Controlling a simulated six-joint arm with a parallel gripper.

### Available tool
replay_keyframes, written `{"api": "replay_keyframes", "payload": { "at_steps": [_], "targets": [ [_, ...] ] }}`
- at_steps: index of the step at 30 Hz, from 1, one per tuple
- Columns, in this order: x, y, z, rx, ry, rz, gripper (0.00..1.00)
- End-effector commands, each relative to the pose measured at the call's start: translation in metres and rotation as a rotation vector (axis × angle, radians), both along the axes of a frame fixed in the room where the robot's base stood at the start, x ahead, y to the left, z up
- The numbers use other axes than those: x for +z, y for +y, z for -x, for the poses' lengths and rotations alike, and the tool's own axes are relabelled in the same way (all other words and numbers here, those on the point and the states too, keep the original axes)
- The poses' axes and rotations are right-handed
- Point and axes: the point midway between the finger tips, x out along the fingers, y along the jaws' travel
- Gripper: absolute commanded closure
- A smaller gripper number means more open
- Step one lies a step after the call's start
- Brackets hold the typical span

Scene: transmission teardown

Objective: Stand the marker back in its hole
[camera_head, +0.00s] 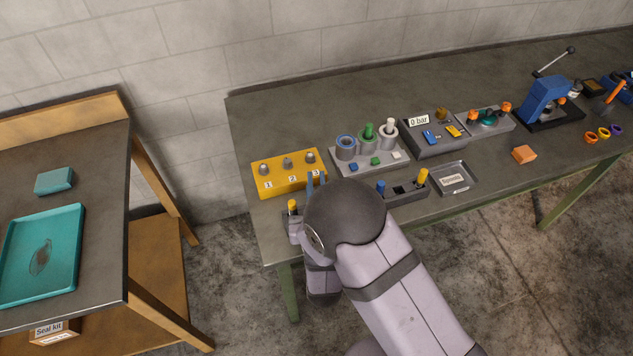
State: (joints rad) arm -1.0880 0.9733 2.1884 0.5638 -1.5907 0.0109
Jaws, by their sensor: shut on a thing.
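A dark grey holder (409,195) stands at the front of the bench, partly behind my arm. A yellow upright piece (422,177) stands at its right end and a blue one (380,187) toward its left. Dark openings show between them. I cannot tell which of these, if any, is the marker.
Grey fixtures and a labelled tray (454,178) line the bench. An orange block (524,154) lies further right. A separate table (100,190) with a teal tray (72,262) stands left.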

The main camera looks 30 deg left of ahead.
Motion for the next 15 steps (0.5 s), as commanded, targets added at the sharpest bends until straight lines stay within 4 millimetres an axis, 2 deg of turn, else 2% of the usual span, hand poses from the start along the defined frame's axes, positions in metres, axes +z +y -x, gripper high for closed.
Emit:
{"api": "replay_keyframes", "payload": {
  "at_steps": [6, 7, 9, 15],
  "targets": [
    [-0.0039, 0.0001, -0.0001, 0.000, 0.000, 0.000, 1.00],
    [-0.0037, 0.0001, -0.0001, 0.000, 0.000, 0.000, 0.84],
    [-0.0026, 0.0000, 0.0000, 0.000, 0.000, 0.000, 0.68],
    [-0.0025, 0.0000, 0.0000, 0.000, 0.000, 0.000, 0.68]
  ]
}}
